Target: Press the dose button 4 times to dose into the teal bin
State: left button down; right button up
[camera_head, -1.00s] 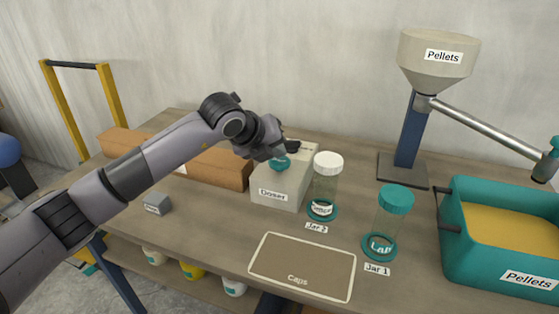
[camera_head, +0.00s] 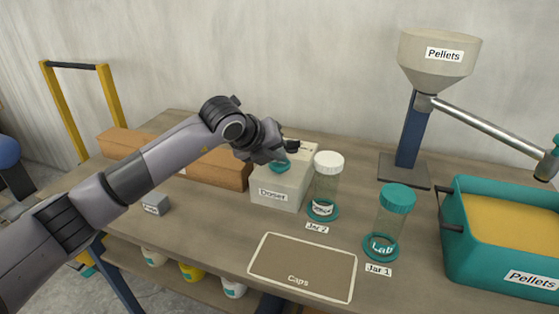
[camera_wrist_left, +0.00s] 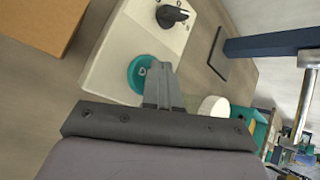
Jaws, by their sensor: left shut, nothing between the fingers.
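The doser (camera_head: 273,195) is a pale box labelled "Doser" in the middle of the table. On its top is a round teal button (camera_head: 279,166), seen also in the left wrist view (camera_wrist_left: 137,80), and a black knob (camera_wrist_left: 171,16). My left gripper (camera_head: 283,158) is shut and empty, with its fingertips (camera_wrist_left: 158,72) over or right beside the button. I cannot tell whether they touch it. The teal bin (camera_head: 492,271), labelled "Pellets" and filled with yellow pellets, stands at the right. My right gripper is not in view.
A white-capped jar (camera_head: 326,185) stands right of the doser, and a teal-capped jar (camera_head: 390,220) stands further right. A pellet hopper (camera_head: 437,60) has a spout over the bin. A "Caps" mat (camera_head: 302,267) lies bare in front. Brown boxes (camera_head: 222,168) stand behind my left arm.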

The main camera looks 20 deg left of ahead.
aim_at(276, 164)
pick_arm(q)
jog(key=shift+r+p, duration=0.45)
jog(key=shift+r, duration=0.45)
notch_tip(276, 164, up, 5)
jog(key=p, duration=0.2)
jog(key=shift+p, duration=0.4)
dwell(1.1)
dwell(1.2)
